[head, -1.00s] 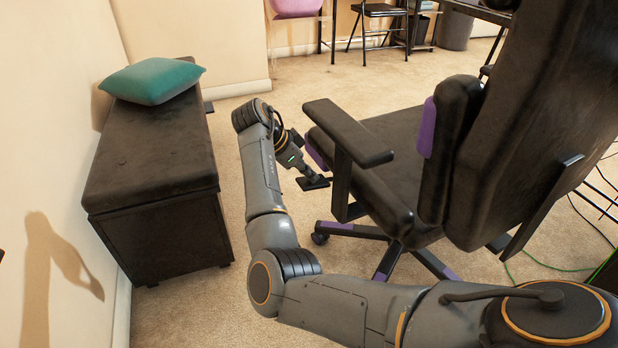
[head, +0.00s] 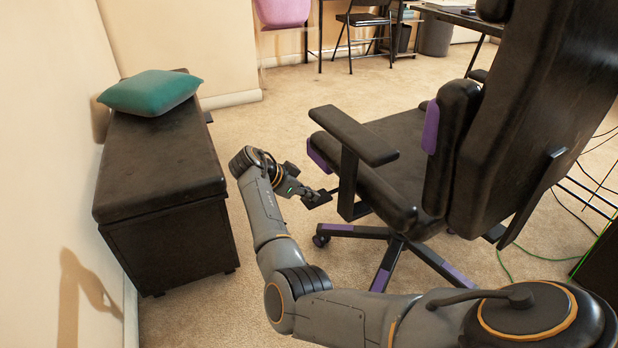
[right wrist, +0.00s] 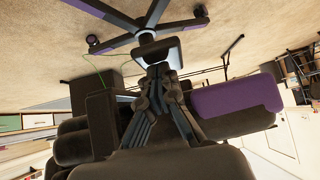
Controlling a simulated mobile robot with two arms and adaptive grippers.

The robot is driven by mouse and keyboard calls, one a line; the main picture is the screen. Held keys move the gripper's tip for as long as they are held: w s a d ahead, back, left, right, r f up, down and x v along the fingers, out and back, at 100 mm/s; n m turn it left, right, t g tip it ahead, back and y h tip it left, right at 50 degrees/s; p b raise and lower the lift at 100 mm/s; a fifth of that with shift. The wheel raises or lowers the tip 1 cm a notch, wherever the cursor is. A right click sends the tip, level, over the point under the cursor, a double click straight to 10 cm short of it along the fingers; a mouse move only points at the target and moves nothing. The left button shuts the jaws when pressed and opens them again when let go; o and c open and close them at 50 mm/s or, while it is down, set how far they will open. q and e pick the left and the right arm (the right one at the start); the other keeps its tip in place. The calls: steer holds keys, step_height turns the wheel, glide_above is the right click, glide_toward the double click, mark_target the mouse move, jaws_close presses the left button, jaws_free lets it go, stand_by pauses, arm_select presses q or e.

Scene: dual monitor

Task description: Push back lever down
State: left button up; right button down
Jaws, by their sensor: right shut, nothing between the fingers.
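The black office chair with purple accents (head: 388,150) stands right of centre in the head view, facing away to the left. My right gripper (head: 316,198) is shut and empty beside the seat's near-left side, below the armrest (head: 353,136). In the head view its tip overlaps the armrest support; I cannot tell whether they touch. In the right wrist view the shut fingertips (right wrist: 158,50) lie in front of the chair's base (right wrist: 135,30), with the seat's purple trim (right wrist: 236,96) to the right. I cannot make out the back lever. My left gripper is not in view.
A dark storage bench (head: 160,165) with a teal cushion (head: 150,93) stands along the left wall. Open carpet lies between bench and chair. Green and black cables (head: 545,257) run on the floor at right. A folding chair (head: 362,25) is at the back.

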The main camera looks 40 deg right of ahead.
steer(key=shift+s+f, duration=0.2)
steer(key=shift+f, duration=0.3)
steer(key=shift+a+f, duration=0.1)
steer(key=shift+a+r, duration=0.25)
steer(key=shift+a, duration=0.1)
steer(key=d+r+v, duration=0.1)
steer(key=v, duration=1)
steer(key=shift+w+a+r, duration=0.2)
steer(key=shift+a, duration=0.15)
